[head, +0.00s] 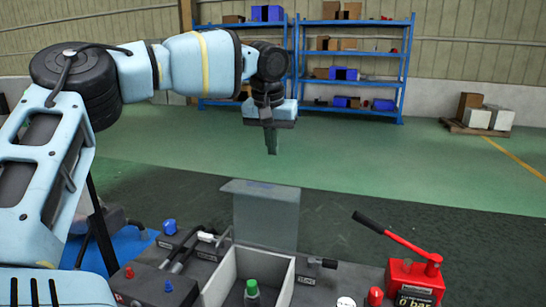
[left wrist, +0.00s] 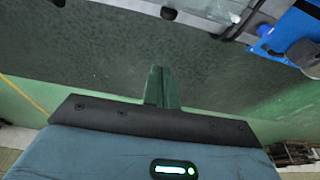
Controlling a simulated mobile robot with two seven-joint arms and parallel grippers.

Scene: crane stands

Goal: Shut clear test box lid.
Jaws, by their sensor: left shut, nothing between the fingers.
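The clear test box lid (head: 268,218) stands raised, nearly upright, at the back of the white-walled test box (head: 222,272). The box is open at the top, and a bottle with a green cap (head: 251,288) stands inside it. My left gripper (head: 271,150) points down above and beyond the lid's top edge in the head view, apart from it. Its fingers are together and empty, and they also show in the left wrist view (left wrist: 163,88). My right gripper is not in view.
A red hand pump with a black-gripped lever (head: 408,272) stands right of the box. A dark block with red and blue knobs (head: 155,285) is at left. Blue shelves (head: 350,55) and a loaded pallet (head: 478,128) are far behind, across open green floor.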

